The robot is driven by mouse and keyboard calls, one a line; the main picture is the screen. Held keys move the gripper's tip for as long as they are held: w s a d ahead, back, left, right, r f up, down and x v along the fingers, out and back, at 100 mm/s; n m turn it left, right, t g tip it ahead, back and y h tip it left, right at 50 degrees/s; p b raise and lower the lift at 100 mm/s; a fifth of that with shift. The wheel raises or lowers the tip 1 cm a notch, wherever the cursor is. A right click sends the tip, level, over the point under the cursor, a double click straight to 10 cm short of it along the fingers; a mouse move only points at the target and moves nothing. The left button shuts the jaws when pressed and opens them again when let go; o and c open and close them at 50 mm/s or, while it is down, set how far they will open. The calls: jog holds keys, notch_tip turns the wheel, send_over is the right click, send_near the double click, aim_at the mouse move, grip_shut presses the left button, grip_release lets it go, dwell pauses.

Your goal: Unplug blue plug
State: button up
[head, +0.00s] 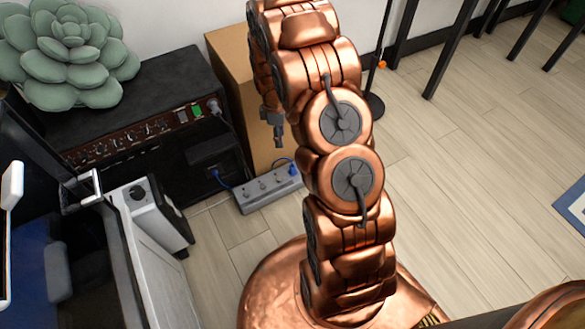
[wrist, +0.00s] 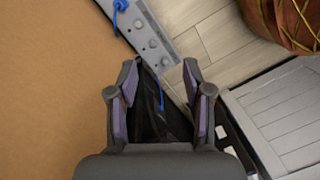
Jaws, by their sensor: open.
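The blue plug (head: 293,169) sits at the right end of a grey power strip (head: 255,201) on the floor. In the wrist view the blue plug (wrist: 121,6) is at the top edge, partly cut off, on the power strip (wrist: 158,45). A blue cable (head: 222,181) runs from a black box to the strip's left side; part of a blue cable also shows between my fingers in the wrist view. My gripper (head: 278,138) hangs above the strip, beside the cardboard-coloured box. In the wrist view my gripper (wrist: 161,75) is open and empty, with the plug beyond its fingertips.
A tan box (head: 236,75) stands right behind the strip; its surface fills the wrist view's left side. A black amplifier (head: 150,110) with a green succulent (head: 68,50) on top is at left. A white-and-black device (head: 150,218) stands in front.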

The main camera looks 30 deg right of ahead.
jog(key=w+d+f+n+p, duration=0.25)
jog(key=d+f, duration=0.25)
jog(key=f, duration=0.6)
jog(key=n+t, duration=0.1)
jog(key=n, duration=0.2)
send_over(293, 166)
notch_tip(293, 166, down, 10)
jog(key=shift+a+r, duration=0.1)
jog(key=shift+f+n, duration=0.25)
jog(key=shift+f, duration=0.1)
jog(key=shift+f, duration=0.1)
notch_tip(293, 166, down, 5)
jog(key=b, duration=0.3)
jog(key=shift+f, duration=1.85)
jog(key=shift+p, duration=0.5)
jog(key=shift+c, duration=0.3)
